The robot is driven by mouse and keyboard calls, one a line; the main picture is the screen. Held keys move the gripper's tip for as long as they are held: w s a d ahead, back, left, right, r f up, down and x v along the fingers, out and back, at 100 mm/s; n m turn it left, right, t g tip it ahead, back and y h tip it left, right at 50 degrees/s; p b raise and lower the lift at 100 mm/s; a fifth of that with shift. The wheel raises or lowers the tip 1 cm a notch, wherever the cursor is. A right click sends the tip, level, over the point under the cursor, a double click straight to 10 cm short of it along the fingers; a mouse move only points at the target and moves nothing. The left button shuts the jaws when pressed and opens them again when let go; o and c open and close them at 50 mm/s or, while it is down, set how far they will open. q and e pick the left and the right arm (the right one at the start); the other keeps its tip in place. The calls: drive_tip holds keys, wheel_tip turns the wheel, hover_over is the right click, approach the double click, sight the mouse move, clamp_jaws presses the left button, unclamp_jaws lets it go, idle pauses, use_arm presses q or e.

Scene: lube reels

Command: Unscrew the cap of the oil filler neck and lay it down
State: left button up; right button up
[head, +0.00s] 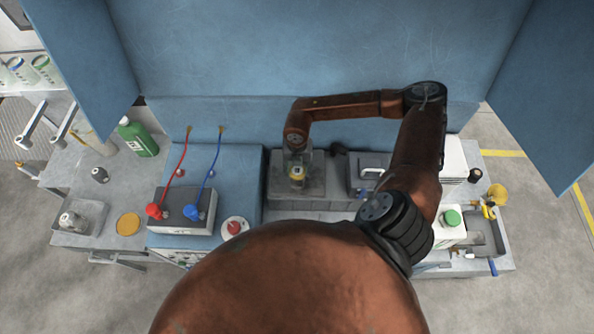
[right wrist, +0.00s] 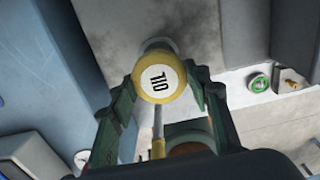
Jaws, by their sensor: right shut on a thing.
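The yellow cap marked OIL (right wrist: 160,78) is between the two green fingers of my right gripper (right wrist: 158,85) in the right wrist view. The gripper is shut on it. A grey round part, seemingly the filler neck (right wrist: 158,46), shows just behind the cap. I cannot tell whether the cap is still seated on it. In the head view the cap (head: 297,172) is a small yellow spot over the grey block (head: 283,188), under my right gripper (head: 297,165). My left gripper is not in view.
A grey box with red and blue leads (head: 182,212) stands left of the block. A yellow disc (head: 128,223), a metal tray (head: 82,230) and a green bottle (head: 140,138) are farther left. A green-capped white container (head: 450,222) is at right. A blue panel rises behind.

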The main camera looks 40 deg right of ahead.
drive_tip(key=shift+n, duration=1.2)
drive_tip(key=n+b, duration=0.2)
drive_tip(key=n, duration=0.1)
drive_tip(key=shift+d+f, duration=0.1)
drive_tip(key=shift+f, duration=0.15)
drive_tip(key=shift+s+r+n, duration=0.1)
drive_tip(key=shift+r+n, duration=0.05)
drive_tip(key=shift+n, duration=0.95)
drive_tip(key=shift+b, duration=0.4)
drive_tip(key=n+b, duration=0.1)
drive_tip(key=n, duration=0.1)
drive_tip(key=shift+f+n, duration=0.2)
drive_tip(key=shift+n, duration=0.2)
drive_tip(key=shift+r+n+b, duration=0.1)
drive_tip(key=shift+n+b, duration=0.35)
drive_tip(key=shift+n, duration=0.75)
